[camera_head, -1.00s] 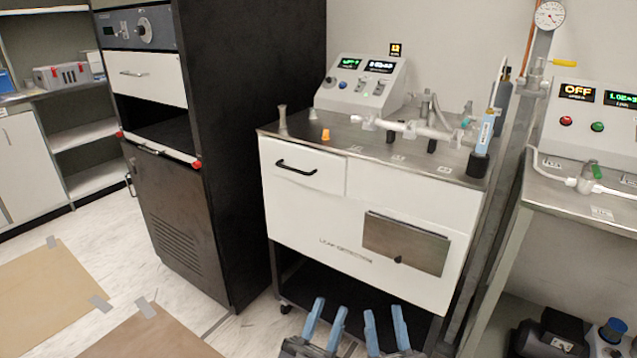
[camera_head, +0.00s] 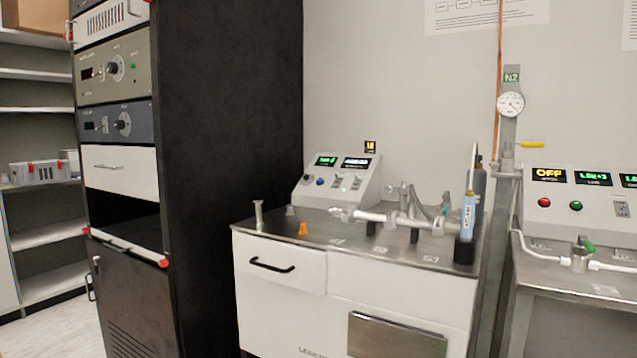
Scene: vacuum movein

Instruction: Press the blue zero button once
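The grey sloped control box (camera_head: 338,183) stands on the back of the steel-topped white cart (camera_head: 282,262) in the middle of the head view. Its face has two lit displays, a knob, switches and a small blue button (camera_head: 320,182) at the left of the lower row. The button's label is too small to read. Neither of my grippers is in view now, so their distance from the button and their state do not show.
White piping (camera_head: 398,219) and a blue-labelled bottle (camera_head: 467,215) stand on the cart. A tall black rack (camera_head: 232,150) is left. A second control box (camera_head: 585,205) with red and green buttons stands right. Some floor shows at lower left.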

